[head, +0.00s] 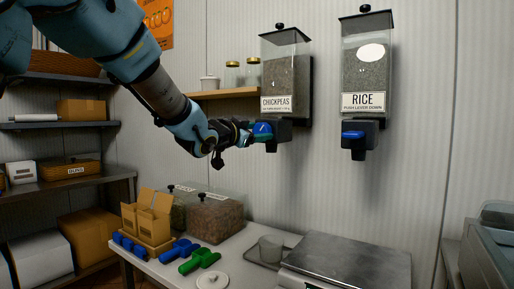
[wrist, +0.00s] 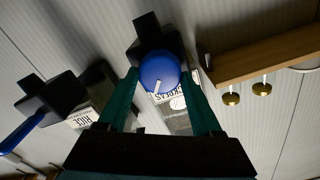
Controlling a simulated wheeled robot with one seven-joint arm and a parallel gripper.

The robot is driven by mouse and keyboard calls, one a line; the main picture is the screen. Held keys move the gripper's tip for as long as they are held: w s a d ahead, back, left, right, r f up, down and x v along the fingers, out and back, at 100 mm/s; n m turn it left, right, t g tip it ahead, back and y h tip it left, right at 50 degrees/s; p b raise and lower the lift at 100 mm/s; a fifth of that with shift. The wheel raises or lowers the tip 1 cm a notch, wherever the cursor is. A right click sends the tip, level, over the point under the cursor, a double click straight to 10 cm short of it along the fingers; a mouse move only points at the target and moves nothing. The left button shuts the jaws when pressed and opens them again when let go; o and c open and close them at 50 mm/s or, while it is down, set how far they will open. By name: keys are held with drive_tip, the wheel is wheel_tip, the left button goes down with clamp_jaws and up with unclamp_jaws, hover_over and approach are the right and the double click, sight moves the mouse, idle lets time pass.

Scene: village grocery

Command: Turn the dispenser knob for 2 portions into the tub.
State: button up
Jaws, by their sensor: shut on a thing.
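The chickpeas dispenser (head: 286,85) hangs on the wall with a clear hopper and a dark spout block. Its round blue knob (head: 263,128) is at the front of that block. My gripper (head: 258,133) reaches it from the left and is shut on the knob. In the wrist view the knob (wrist: 158,70) sits between my two green fingers, its white mark (wrist: 157,86) visible. A small grey tub (head: 270,247) stands upright on a tray (head: 255,258) on the counter, roughly below the spout. Its inside cannot be made out.
The rice dispenser (head: 367,75) with a blue lever (head: 353,134) hangs to the right. A wooden shelf (head: 225,94) with jars is behind my wrist. A scale (head: 345,265), green and blue scoops, a white lid (head: 212,281) and clear bins (head: 215,216) occupy the counter.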

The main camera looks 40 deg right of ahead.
drive_tip(key=m+b, duration=1)
drive_tip(key=shift+s+f, duration=0.1)
drive_tip(key=shift+f, duration=0.1)
drive_tip(key=shift+m, duration=0.3)
drive_tip(key=o, duration=1.4)
drive_tip(key=shift+c, duration=0.2)
drive_tip(key=b+v, duration=0.1)
drive_tip(key=v, duration=1)
drive_tip(key=shift+d+r, duration=0.1)
